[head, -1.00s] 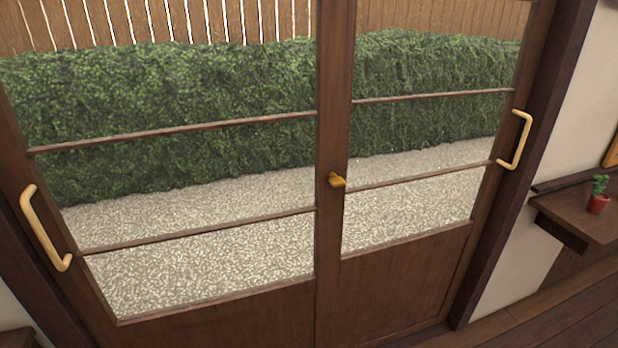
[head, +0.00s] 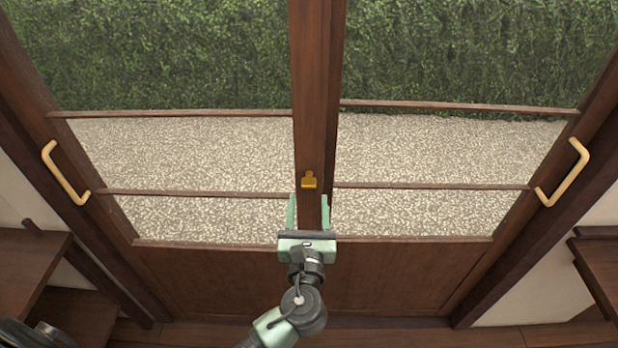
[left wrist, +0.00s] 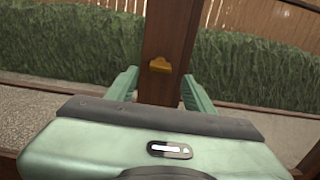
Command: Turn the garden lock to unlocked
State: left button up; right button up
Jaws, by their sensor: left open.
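The garden lock (head: 309,181) is a small brass latch on the dark wooden middle post where the two glazed doors (head: 320,90) meet. In the head view its narrow knob points up from a wider base. It also shows in the left wrist view (left wrist: 160,66), between and beyond the fingertips. My left gripper (head: 309,212) is open and empty, just below the lock in the head view, with one finger on each side of the post. It appears apart from the lock. My right gripper is not in view.
Each door has a pale bar handle, one at the left (head: 66,173) and one at the right (head: 563,173). Wooden shelves stand at the left (head: 30,262) and right (head: 598,262). Gravel and a hedge lie beyond the glass.

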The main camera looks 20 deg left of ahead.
aim_at(309, 181)
pick_arm(q)
jog(key=p+x, duration=0.1)
jog(key=x, duration=0.6)
jog(key=shift+f, duration=0.1)
grip_shut()
